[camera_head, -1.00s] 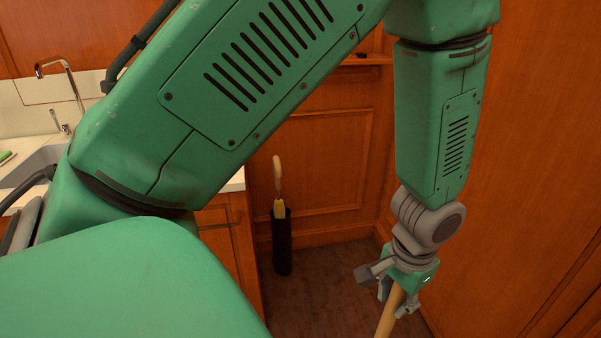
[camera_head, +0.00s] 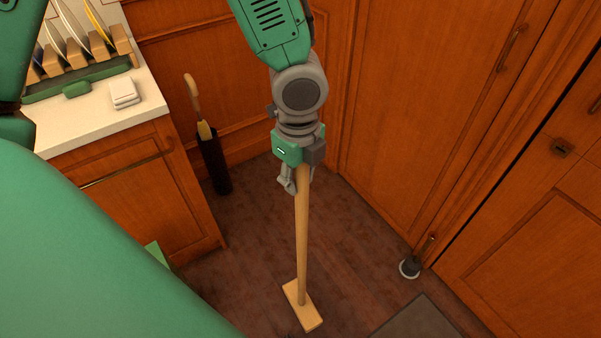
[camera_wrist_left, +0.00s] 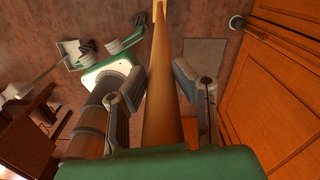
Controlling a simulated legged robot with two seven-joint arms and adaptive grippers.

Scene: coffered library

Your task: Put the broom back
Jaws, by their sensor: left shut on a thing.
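The broom has a long pale wooden handle (camera_head: 302,235) and a flat wooden head (camera_head: 303,306) at its lower end. My left gripper (camera_head: 297,182) is shut around the top of the handle. The broom hangs nearly upright below it, head down; I cannot tell whether the head touches the floor. In the left wrist view the handle (camera_wrist_left: 165,85) runs away between the two fingers of my left gripper (camera_wrist_left: 163,88). The handle's upper end is hidden in the gripper. My right gripper is not in view.
A counter (camera_head: 110,112) with a dish rack (camera_head: 85,60) is at left. Dark floor between is clear.

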